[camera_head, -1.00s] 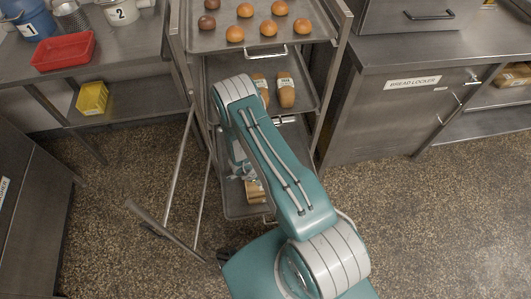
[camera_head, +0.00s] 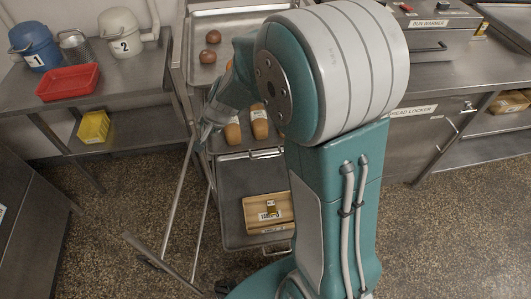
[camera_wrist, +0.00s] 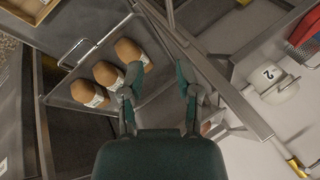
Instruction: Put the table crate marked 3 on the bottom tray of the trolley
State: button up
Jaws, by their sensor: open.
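A wooden crate (camera_head: 262,213) with a white label sits flat on the bottom tray (camera_head: 235,238) of the trolley (camera_head: 181,60). The label starts like "TABLE", but its number is too small to read for certain. A corner of the crate also shows at the top left of the wrist view (camera_wrist: 31,7). My gripper (camera_wrist: 157,90) is open and empty, apart from the crate, up beside the middle tray (camera_wrist: 75,87) with its loaves. In the head view my arm hides much of the trolley's right side.
The middle tray holds labelled loaves (camera_wrist: 106,73). The top tray (camera_head: 240,22) carries buns (camera_head: 208,57). On the left table are a red tray (camera_head: 68,82), a blue pot (camera_head: 35,45) and a white pot (camera_head: 121,32). A yellow box (camera_head: 94,127) is below. The bread locker (camera_head: 425,135) stands right.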

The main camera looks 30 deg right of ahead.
jog(key=s+r+n, duration=0.5)
jog(key=s+r, duration=0.6)
jog(key=s, duration=0.1)
jog(key=s+d+r+n+h, duration=0.1)
jog(key=s+d+r, duration=0.1)
jog(key=s, duration=0.4)
jog(key=s+d+r+n+h, duration=0.1)
jog(key=s+d+r+n, duration=0.1)
jog(key=s, duration=0.5)
jog(key=shift+s+d+h, duration=0.25)
jog(key=shift+d+h, duration=0.15)
